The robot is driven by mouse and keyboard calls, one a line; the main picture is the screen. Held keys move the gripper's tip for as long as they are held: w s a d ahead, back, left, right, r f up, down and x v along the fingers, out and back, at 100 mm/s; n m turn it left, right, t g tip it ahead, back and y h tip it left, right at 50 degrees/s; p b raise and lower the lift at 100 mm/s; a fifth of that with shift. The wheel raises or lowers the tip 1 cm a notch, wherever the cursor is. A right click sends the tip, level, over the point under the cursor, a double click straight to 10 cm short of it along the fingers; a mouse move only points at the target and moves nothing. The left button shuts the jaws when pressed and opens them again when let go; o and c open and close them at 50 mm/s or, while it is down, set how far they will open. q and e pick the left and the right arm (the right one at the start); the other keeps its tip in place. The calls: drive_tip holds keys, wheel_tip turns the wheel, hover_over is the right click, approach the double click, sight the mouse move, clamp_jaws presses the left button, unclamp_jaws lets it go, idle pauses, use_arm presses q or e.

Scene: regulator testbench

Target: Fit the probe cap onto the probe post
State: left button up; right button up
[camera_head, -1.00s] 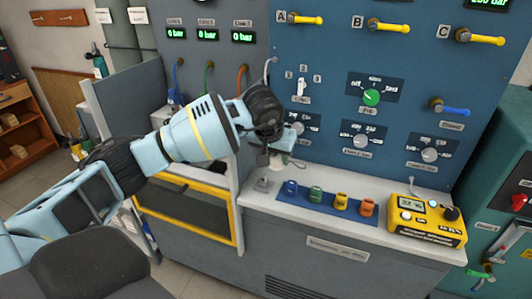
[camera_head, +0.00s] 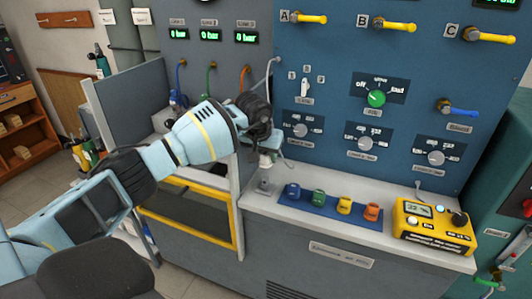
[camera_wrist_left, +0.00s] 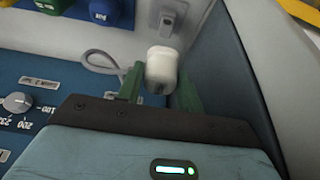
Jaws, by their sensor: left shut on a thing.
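The white, rounded probe cap (camera_wrist_left: 162,64) is held between the green fingers of my left gripper (camera_wrist_left: 160,78) in the left wrist view. A grey cable runs beside it to the panel. In the head view my left gripper (camera_head: 268,157) is above the left end of the white ledge, and the cap is mostly hidden there. The grey probe post (camera_head: 265,186) stands on the ledge just below the gripper. It also shows beyond the cap in the wrist view (camera_wrist_left: 168,20). Cap and post look apart. My right gripper is not in view.
A blue mat (camera_head: 330,210) with several coloured couplings lies right of the post. A yellow meter box (camera_head: 433,227) stands at the ledge's right end. The blue panel (camera_head: 330,85) with knobs and levers rises behind. A yellow-framed bay (camera_head: 190,228) is at the left.

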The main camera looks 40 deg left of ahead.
sight(266, 177)
use_arm(q)
drive_tip(key=shift+f+b, duration=0.8)
drive_tip(key=shift+f, duration=1.1)
drive_tip(key=shift+r, duration=0.1)
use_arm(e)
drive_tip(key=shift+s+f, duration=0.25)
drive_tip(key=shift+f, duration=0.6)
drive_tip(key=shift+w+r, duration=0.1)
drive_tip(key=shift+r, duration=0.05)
use_arm(q)
drive_tip(key=shift+f+b, duration=0.7)
drive_tip(key=shift+f, duration=1.25)
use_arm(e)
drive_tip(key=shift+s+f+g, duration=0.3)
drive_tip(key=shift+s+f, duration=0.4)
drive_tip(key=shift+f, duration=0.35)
use_arm(q)
drive_tip(key=o, duration=1.1)
drive_tip(key=shift+s, duration=0.1)
drive_tip(key=v, duration=0.6)
drive_tip(key=shift+s+r, duration=0.1)
drive_tip(key=shift+r, duration=0.1)
drive_tip(key=shift+s+d+r, duration=0.15)
drive_tip(key=shift+s+r, duration=0.15)
drive_tip(key=shift+r, duration=0.35)
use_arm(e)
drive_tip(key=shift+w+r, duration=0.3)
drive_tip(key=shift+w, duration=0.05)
